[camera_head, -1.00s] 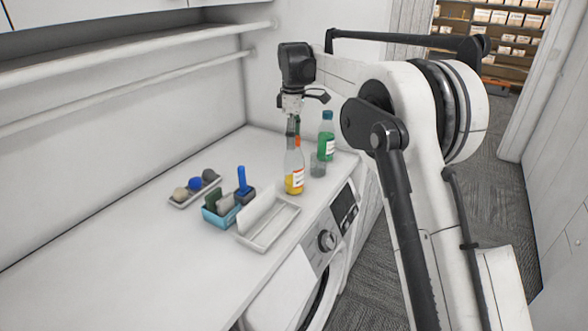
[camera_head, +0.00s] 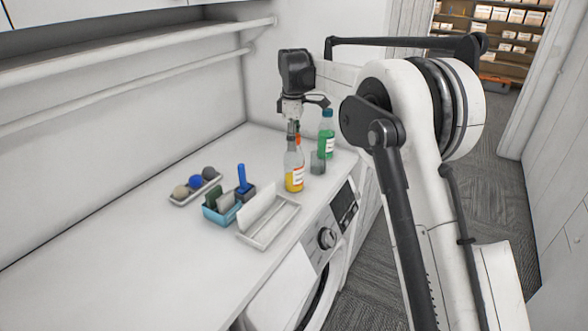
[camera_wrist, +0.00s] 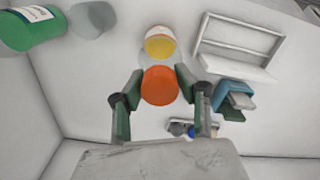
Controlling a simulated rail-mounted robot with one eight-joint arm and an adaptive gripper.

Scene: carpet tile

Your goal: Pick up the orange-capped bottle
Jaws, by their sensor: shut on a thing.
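The orange-capped bottle (camera_head: 294,179) stands upright on the white counter, clear with yellow contents and a label. In the wrist view its orange cap (camera_wrist: 159,87) sits between the two fingers, and its yellow lower part (camera_wrist: 159,44) shows beyond. My gripper (camera_head: 292,137) points down over the bottle's top and is shut on it near the cap. The fingers also show in the wrist view (camera_wrist: 160,83), one on each side of the cap. The exact contact is partly hidden.
A green bottle with a teal cap (camera_head: 326,146) and a grey cup (camera_head: 317,162) stand close behind, to the right. A white tray (camera_head: 266,241), a blue caddy (camera_head: 221,219) and a small tray with balls (camera_head: 181,201) lie to the left. The counter's left side is clear.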

